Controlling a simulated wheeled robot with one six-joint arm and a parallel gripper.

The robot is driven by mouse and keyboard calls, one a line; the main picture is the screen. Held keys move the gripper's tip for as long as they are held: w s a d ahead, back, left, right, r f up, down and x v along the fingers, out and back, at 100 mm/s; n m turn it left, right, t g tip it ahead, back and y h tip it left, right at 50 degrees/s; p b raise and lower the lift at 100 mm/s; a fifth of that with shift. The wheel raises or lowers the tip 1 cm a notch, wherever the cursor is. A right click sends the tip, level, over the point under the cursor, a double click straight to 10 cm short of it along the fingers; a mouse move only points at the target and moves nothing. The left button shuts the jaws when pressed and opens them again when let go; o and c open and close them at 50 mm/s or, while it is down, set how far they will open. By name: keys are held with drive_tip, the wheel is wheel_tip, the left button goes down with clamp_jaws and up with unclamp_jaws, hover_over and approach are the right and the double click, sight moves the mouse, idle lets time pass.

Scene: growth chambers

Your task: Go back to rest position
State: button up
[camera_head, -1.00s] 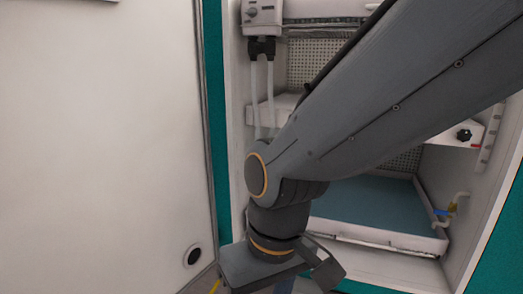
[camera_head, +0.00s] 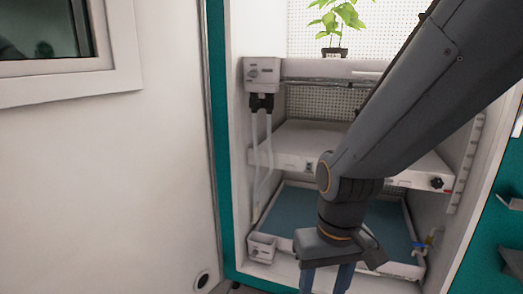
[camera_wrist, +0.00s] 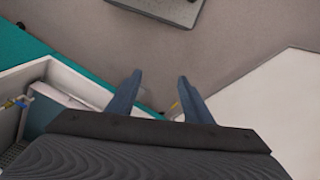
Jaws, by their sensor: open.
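My gripper (camera_head: 326,278) hangs downward in front of the growth chamber (camera_head: 219,150), below the end of my arm. In the wrist view my gripper (camera_wrist: 157,92) has its two blue fingers apart with nothing between them. The grey floor (camera_wrist: 230,60) shows beyond the fingertips. The fingertips run close to the lower edge of the head view.
The chamber has a lower blue-floored tray (camera_head: 292,200), a middle shelf (camera_head: 300,145) and a potted plant (camera_head: 335,20) on top. A white door (camera_head: 110,180) with a window stands left.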

drive_tip(key=s+d+r+m+p, duration=0.2)
drive_tip(key=d+r+p, duration=0.5)
drive_tip(key=r+p, duration=0.2)
drive_tip(key=shift+d+h+p, duration=0.3)
drive_tip(key=shift+d+p, duration=0.05)
drive_tip(key=shift+p, duration=0.2)
